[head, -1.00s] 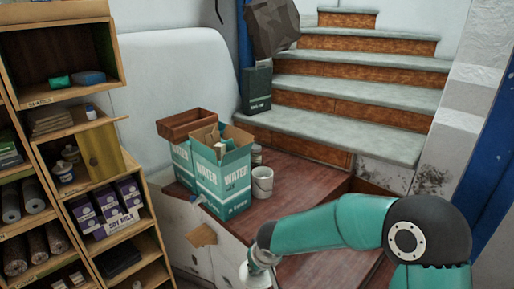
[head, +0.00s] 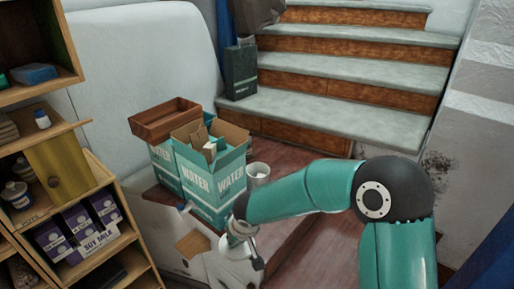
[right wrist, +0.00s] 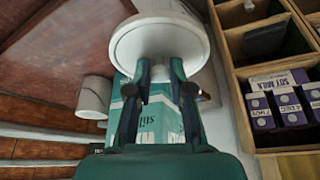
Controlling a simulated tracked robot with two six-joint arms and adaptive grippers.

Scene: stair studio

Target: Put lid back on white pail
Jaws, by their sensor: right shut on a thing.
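The white pail (head: 259,171) stands upright on the brown landing, just right of the water boxes, partly hidden behind my right arm. It also shows in the right wrist view (right wrist: 94,97), left of my fingers. My right gripper (right wrist: 161,70) is shut on a round white lid (right wrist: 160,42), with its fingers at the lid's lower edge. In the head view the right gripper (head: 248,246) is in front of the boxes, nearer to me than the pail, and the lid is hard to make out there. My left gripper is not in view.
Open teal water boxes (head: 212,172) stand close left of the pail, with a brown tray (head: 165,119) on the rear one. A shelf with soy milk cartons (head: 78,228) is at the left. Stairs (head: 340,115) rise behind, with a dark bag (head: 241,72) on a step.

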